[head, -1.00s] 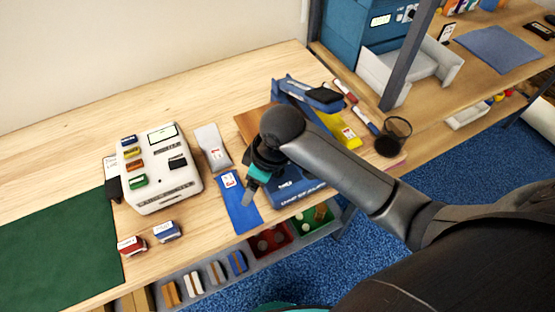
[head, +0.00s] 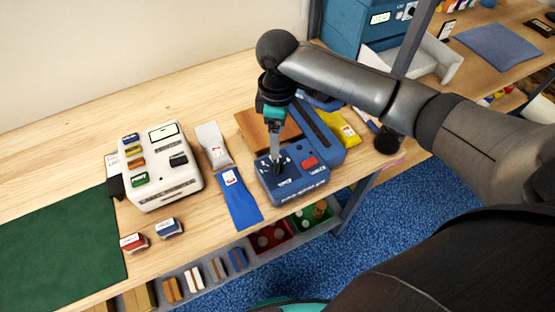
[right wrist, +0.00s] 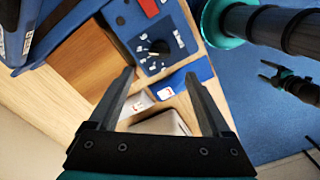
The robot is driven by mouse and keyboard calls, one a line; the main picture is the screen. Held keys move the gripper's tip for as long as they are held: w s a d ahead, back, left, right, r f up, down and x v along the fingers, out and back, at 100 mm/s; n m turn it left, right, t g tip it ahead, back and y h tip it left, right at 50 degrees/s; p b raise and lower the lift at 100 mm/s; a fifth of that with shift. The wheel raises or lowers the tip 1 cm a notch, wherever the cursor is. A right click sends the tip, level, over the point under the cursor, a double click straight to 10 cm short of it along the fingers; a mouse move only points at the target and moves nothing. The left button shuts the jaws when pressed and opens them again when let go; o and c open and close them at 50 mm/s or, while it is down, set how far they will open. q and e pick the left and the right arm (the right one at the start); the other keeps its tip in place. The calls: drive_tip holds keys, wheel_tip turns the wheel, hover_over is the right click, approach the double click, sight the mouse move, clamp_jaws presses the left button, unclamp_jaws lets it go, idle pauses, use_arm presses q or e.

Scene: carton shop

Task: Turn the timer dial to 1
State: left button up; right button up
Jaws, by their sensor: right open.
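The timer dial (head: 277,169) is a black knob on the blue sealer (head: 300,190), ringed by small white labels. It shows clearly in the right wrist view (right wrist: 158,47); its setting is too small to read. My right gripper (head: 275,153) points down over the dial in the head view and partly covers it. In the right wrist view, its open, empty fingers (right wrist: 160,75) are apart, with the dial beyond the tips; contact cannot be told. My left gripper (right wrist: 268,73) shows small at the right of that view, its fingers seemingly apart; it is out of the head view.
A red button (head: 310,161) sits beside the dial. Blue (head: 240,203) and grey (head: 213,142) pouches lie left of the sealer, near a white labelled machine (head: 160,185). A yellow pouch (head: 345,131) lies behind right. The table's front edge is close.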

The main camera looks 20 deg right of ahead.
sight(277, 164)
wheel_tip(277, 164, down, 10)
drive_tip(key=shift+f+b, duration=0.2)
drive_tip(key=shift+b, duration=0.15)
clamp_jaws()
idle(0.6)
